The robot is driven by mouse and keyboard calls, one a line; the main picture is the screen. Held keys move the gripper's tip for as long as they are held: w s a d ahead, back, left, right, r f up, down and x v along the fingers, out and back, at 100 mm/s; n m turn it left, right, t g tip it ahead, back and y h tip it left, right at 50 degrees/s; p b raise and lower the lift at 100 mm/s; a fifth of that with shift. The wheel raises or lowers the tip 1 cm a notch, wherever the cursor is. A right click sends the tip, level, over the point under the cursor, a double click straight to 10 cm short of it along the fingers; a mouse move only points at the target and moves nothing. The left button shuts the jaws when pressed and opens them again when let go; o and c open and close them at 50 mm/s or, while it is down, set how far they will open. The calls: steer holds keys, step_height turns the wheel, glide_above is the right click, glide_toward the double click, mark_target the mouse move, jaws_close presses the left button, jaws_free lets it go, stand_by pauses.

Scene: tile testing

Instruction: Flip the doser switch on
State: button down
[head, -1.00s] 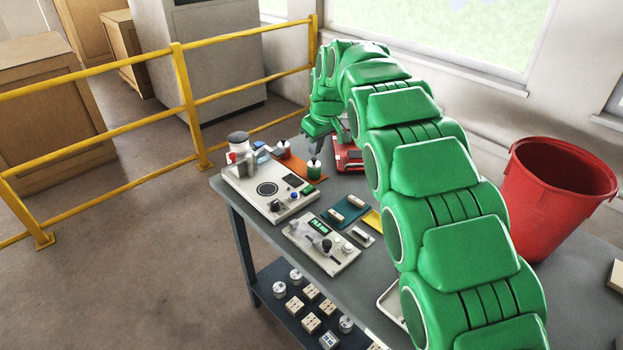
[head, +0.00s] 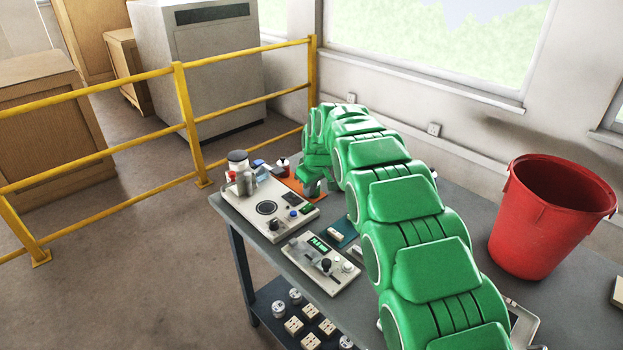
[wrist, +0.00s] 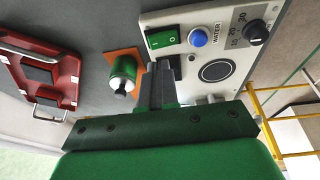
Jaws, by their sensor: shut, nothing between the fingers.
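The doser appears to be the pale box with a round dark plate, its casing (head: 243,207) at the table's far left; its panel (wrist: 190,85) fills the upper right of the wrist view. Its green rocker switch (wrist: 162,39), marked I and O, sits at the panel's edge beside the blue WATER button (wrist: 198,37). The switch also shows in the head view (head: 306,209). I cannot tell which side is pressed. My gripper (wrist: 160,68) is shut and empty, its tips just short of the switch in the wrist view. In the head view my gripper (head: 313,186) is partly hidden by my arm.
A second device with a green display (head: 328,268) and a red bin (head: 550,220) stand on the table.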

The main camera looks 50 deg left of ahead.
mark_target(311, 204)
steer(key=f, duration=0.3)
steer(key=shift+w+f, duration=0.2)
steer(key=shift+w+f, duration=0.1)
steer(key=shift+f, duration=0.05)
steer(key=shift+w+d+f+g, duration=0.1)
steer(key=shift+w+f+g, duration=0.15)
steer(key=shift+f+g, duration=0.15)
steer(key=shift+s+r, duration=0.15)
steer(key=shift+s, duration=0.15)
steer(key=shift+s+r, duration=0.25)
steer(key=shift+s, duration=0.35)
steer(key=shift+r, duration=0.1)
